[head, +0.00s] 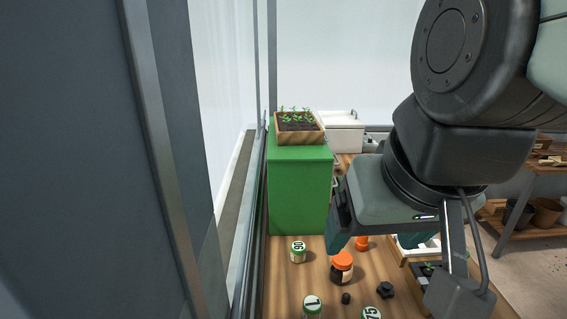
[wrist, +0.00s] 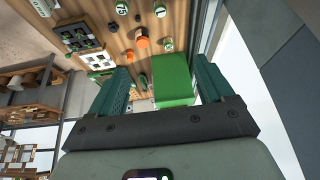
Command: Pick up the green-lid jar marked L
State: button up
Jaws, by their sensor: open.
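Three green-lid jars stand on the wooden bench in the head view. The front-left jar (head: 312,303) has a single dark character on its lid that could be an L or a 1. Another jar (head: 298,250) near the green cabinet and one at the bottom edge (head: 371,314) bear two-character marks. In the wrist view the single-character jar (wrist: 160,10) seems to be at the top edge, its mark unreadable.
An orange-lid jar (head: 342,266) stands among the green-lid jars, with small dark objects (head: 385,290) nearby. A green cabinet (head: 300,190) bears a wooden seedling planter (head: 299,137). A seedling tray (head: 425,272) lies at right. A window wall runs along the left.

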jog(key=w+a+f+m+g+y, duration=0.1)
jog(key=a+f+m+g+y, duration=0.1)
jog(key=a+f+g+y, duration=0.3)
jog(key=w+a+f+m+g+y, duration=0.1)
jog(key=a+f+m+g+y, duration=0.15)
jog(key=f, duration=0.45)
jog(key=m+t+y, duration=0.6)
jog(key=m+t, duration=1)
jog(key=m, duration=0.4)
send_over(316, 313)
jog(key=s+a, duration=0.3)
jog(key=s, duration=0.2)
notch_tip(316, 313, down, 13)
jog(key=d+f+m+t+h, duration=0.1)
jog(key=f+m+h, duration=0.1)
jog(key=f, duration=0.3)
jog(key=d+f+m+t+h, duration=0.1)
jog(key=d+f+m+h, duration=0.1)
jog(key=f, duration=0.4)
jog(key=d+f+m+t+h, duration=0.1)
jog(key=f+m+h, duration=0.3)
jog(key=f, duration=0.1)
jog(key=shift+d+f+m+t+h, duration=0.25)
jog(key=shift+f+h, duration=0.05)
jog(key=shift+h, duration=0.05)
jog(key=shift+x, duration=3.75)
jog(key=shift+f, duration=0.15)
jog(key=c, duration=1.1)
